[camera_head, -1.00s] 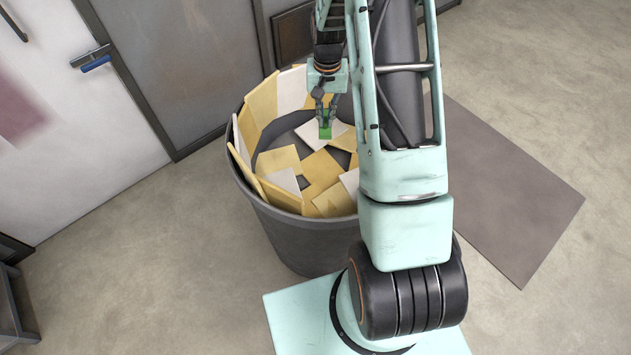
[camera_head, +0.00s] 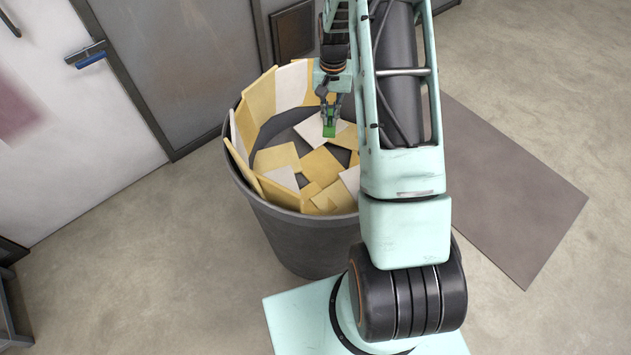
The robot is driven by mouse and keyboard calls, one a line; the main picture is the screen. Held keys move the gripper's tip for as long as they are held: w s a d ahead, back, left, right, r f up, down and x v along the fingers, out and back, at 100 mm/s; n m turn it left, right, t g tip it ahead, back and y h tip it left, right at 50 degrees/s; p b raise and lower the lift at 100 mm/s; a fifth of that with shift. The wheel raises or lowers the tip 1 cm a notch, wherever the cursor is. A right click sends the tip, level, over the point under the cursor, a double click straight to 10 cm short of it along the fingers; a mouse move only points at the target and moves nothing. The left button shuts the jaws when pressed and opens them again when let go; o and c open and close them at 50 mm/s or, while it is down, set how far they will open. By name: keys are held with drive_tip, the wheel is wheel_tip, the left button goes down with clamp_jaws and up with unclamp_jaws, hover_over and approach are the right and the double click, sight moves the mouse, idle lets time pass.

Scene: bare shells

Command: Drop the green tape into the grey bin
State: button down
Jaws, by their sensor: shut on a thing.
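The green tape (camera_head: 329,130) is a small green block in the fingers of my gripper (camera_head: 330,118). My gripper is shut on it and points down. Both are over the open mouth of the grey bin (camera_head: 305,240), inside its rim as seen from above. The bin is large and round. Yellow and white flat pieces (camera_head: 322,168) lie in it and lean on its inner wall. How high the tape hangs above these pieces is hard to tell. My arm hides the bin's right side.
A grey door (camera_head: 185,70) and a white panel with a blue-handled latch (camera_head: 90,60) stand behind and left. A flat brown-grey mat (camera_head: 510,200) lies on the floor at the right. A dark frame (camera_head: 12,310) is at the lower left edge. Other floor is clear.

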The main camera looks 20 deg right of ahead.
drive_tip(key=c, duration=2)
unclamp_jaws()
drive_tip(key=shift+r, duration=0.1)
wheel_tip(320, 180, up, 12)
drive_tip(key=shift+f, duration=0.1)
